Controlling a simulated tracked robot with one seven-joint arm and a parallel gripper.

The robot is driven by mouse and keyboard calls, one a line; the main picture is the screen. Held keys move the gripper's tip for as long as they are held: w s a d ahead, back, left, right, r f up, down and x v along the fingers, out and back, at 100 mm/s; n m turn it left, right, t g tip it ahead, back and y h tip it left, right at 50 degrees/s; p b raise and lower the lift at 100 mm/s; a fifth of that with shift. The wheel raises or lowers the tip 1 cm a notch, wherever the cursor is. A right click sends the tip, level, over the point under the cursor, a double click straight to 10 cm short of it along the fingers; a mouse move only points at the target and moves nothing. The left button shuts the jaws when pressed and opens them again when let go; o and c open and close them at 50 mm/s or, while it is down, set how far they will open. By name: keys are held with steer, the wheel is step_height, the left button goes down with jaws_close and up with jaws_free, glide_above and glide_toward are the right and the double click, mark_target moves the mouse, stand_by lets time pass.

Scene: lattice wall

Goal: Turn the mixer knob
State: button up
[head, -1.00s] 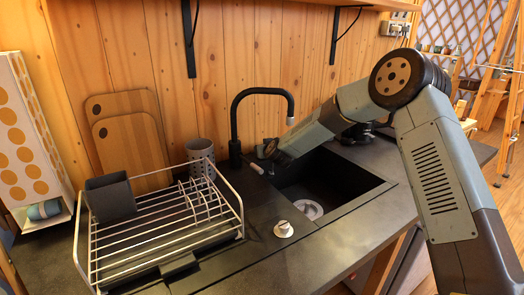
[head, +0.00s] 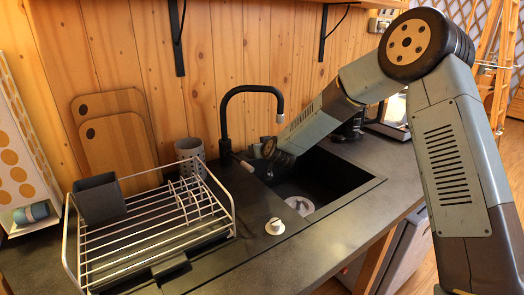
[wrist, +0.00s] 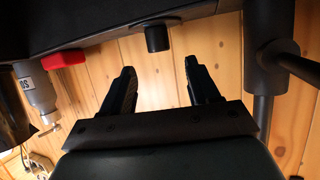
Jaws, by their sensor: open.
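My gripper shows in the wrist view (wrist: 160,82), open, with nothing between its two dark fingers. A short black cylindrical knob (wrist: 157,38) projects from the dark surface just beyond the fingertips, roughly between their lines and apart from them. It may be the mixer knob. The black tap (head: 224,125) stands at the back of the sink; its thick body (wrist: 268,68) is to the right of the fingers in the wrist view. In the head view, my forearm reaches over the sink to beside the tap, and the fingertips are hard to make out. A white round knob (head: 275,226) sits on the counter in front.
The black sink (head: 335,178) holds a pale round item (head: 299,205). A wire dish rack (head: 150,228) with a dark box is left, cutting boards (head: 118,140) behind. The wrist view shows a red item (wrist: 64,59) and grey bottle (wrist: 36,88) at left.

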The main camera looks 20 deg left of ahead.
steer(key=shift+v, duration=2.6)
